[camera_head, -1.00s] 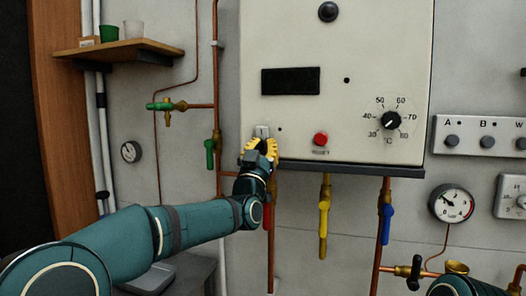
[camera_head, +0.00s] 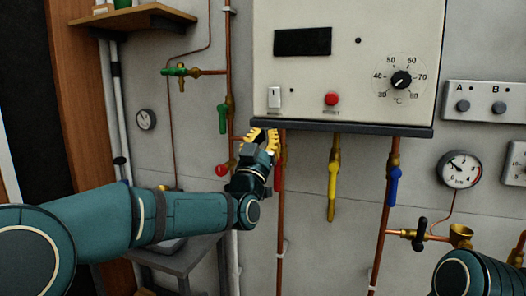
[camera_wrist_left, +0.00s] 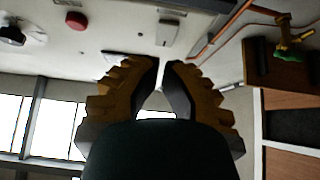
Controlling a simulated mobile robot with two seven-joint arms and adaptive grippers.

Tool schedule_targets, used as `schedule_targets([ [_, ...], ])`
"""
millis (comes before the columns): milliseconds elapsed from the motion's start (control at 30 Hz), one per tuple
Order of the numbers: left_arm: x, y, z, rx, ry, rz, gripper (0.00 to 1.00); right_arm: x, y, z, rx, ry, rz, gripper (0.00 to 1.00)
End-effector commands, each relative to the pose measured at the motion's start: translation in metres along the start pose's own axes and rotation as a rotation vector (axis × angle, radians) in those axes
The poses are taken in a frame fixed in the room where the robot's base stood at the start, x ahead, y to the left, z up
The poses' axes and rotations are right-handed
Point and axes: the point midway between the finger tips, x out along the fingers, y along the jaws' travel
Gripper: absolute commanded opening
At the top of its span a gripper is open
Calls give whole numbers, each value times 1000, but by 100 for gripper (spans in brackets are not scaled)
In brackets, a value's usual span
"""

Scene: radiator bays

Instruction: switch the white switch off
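The white switch (camera_head: 274,97) is a small upright rocker at the lower left of the cream control panel (camera_head: 345,75). It also shows near the top of the left wrist view (camera_wrist_left: 168,32); which way it is set is too small to tell. My left gripper (camera_head: 264,135) is just below the switch at the panel's lower edge, apart from it, with the whole switch visible. Its yellow fingers are partly open, with a narrow empty gap between the tips in the left wrist view (camera_wrist_left: 164,66). My right gripper is out of view; only part of that arm shows at the lower right.
A red reset button (camera_head: 331,99) and a temperature dial (camera_head: 401,80) are on the same panel. Below it hang pipes with a yellow valve handle (camera_head: 332,190) and a blue one (camera_head: 394,186). A green valve handle (camera_head: 222,118) is left of the panel.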

Motion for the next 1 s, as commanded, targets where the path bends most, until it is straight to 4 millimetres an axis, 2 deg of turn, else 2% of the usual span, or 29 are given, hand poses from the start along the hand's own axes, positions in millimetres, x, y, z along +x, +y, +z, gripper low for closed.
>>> schedule_targets([
  [200, -21, 0, 7, 0, -1, 0, 0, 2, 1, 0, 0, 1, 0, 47],
  [667, -26, 0, 12, -1, -10, 0, 0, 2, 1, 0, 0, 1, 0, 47],
  [767, -35, -3, 36, -9, -71, 1, 0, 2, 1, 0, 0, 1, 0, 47],
  [867, -57, -8, 81, -29, -192, 1, 0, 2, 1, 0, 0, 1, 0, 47],
  [1000, -110, -16, 161, -74, -427, -9, 0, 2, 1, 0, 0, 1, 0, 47],
])
